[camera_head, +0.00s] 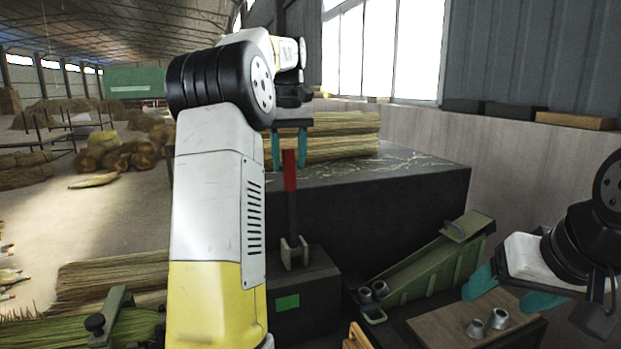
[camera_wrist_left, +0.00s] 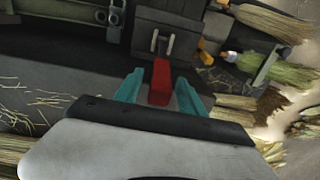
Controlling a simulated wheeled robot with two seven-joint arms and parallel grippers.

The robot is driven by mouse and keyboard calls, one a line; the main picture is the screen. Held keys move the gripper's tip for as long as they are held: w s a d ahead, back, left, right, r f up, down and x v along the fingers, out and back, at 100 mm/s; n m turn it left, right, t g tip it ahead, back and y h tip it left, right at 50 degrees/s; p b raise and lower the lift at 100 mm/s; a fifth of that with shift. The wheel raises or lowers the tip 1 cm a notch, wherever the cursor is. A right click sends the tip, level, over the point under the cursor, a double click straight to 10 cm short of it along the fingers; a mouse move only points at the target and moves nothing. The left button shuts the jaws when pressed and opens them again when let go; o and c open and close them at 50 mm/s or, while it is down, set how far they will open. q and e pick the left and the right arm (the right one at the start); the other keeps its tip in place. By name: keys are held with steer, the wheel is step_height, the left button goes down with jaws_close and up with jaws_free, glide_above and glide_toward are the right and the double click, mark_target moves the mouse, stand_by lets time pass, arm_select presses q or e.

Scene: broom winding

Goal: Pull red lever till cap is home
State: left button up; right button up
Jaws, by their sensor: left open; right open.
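The red lever (camera_head: 290,172) stands upright on a dark post in a pale bracket (camera_head: 294,252) on a dark box (camera_head: 305,290). My left gripper (camera_head: 289,150) is open, its teal fingers on either side of the lever's red top. In the left wrist view, the red handle (camera_wrist_left: 160,82) lies between the two fingers, with gaps visible. Small metal caps sit on a wooden board (camera_head: 440,325), and more stand at the low end of a green chute (camera_head: 430,268). I cannot tell which is the task's cap. My right gripper (camera_head: 513,292) is open and empty above the board.
Broom straw bundles (camera_head: 335,135) lie on a large dark table (camera_head: 400,190) behind the lever. More straw (camera_head: 110,280) and a green clamp-like fixture (camera_head: 112,315) are at lower left. Open floor lies farther left.

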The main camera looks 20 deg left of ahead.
mark_target(290, 177)
arm_select(q)
step_height(290, 177, down, 5)
steer(key=shift+r, duration=0.1)
steer(key=shift+c, duration=0.2)
jaws_close()
stand_by(1.4)
